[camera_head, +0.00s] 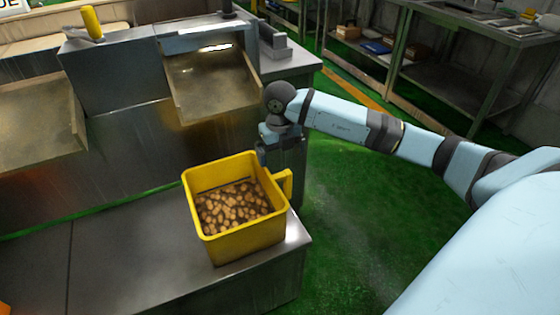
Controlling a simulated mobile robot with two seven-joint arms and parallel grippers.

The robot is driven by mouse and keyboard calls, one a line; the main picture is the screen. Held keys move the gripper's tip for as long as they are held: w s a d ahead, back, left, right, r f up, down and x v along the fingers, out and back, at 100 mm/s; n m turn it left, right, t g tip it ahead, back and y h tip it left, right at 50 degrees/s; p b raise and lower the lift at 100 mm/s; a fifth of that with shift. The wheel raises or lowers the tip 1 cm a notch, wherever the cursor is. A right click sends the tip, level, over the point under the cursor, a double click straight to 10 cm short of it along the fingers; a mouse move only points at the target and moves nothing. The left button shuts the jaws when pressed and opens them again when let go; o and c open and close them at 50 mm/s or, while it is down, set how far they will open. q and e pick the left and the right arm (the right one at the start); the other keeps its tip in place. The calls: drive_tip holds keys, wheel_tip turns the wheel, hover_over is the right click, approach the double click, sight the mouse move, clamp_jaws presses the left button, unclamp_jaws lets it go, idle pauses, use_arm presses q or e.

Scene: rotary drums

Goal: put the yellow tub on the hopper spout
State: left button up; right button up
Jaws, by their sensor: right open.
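The yellow tub (240,244) stands upright on the steel bench (130,245), near its right end. It is filled with brown, potato-like lumps and has a yellow handle (287,184) on its right side. My right gripper (266,157) is open, pointing down at the tub's far right corner, close to the handle. Its fingertips are partly hidden by the tub, so I cannot tell whether they touch it. A sloped metal chute (213,82), which looks like the hopper spout, is on the machine behind the tub. A second, similar chute (40,122) is at the left. My left gripper is not in view.
The grey machine body (115,65) carries a yellow-handled lever (92,22). Shelving tables (450,75) with boxes stand at the back right. Green floor (365,205) is open right of the bench. The bench left of the tub is clear.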

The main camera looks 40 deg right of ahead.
drive_tip(key=shift+r, duration=0.55)
drive_tip(key=s+a+n+g+y, duration=0.15)
drive_tip(key=s+a+y, duration=0.45)
drive_tip(key=a, duration=0.7)
drive_tip(key=s+a+n+g+y, duration=0.15)
drive_tip(key=s+a+y, duration=0.45)
drive_tip(key=a, duration=0.6)
drive_tip(key=s+a+r+m+t+y, duration=0.5)
drive_tip(key=a+r+m+t+y, duration=0.1)
drive_tip(key=r+m+t+y, duration=0.4)
drive_tip(key=d+m+t+h, duration=0.1)
drive_tip(key=m+t+h, duration=0.2)
drive_tip(key=m, duration=0.4)
drive_tip(key=s+d+f+m+t+h, duration=0.1)
drive_tip(key=m+t+h, duration=0.3)
drive_tip(key=m, duration=0.4)
drive_tip(key=d+m+t+h, duration=0.1)
drive_tip(key=m+t+h, duration=0.2)
drive_tip(key=m+h, duration=0.2)
drive_tip(key=shift+s+d+f+m+h, duration=0.15)
drive_tip(key=shift+s+f+m+h, duration=0.05)
drive_tip(key=shift+m, duration=0.6)
drive_tip(key=shift+s+d+f+m+h, duration=0.1)
drive_tip(key=shift+s+f+m+h, duration=0.1)
drive_tip(key=shift+m, duration=0.6)
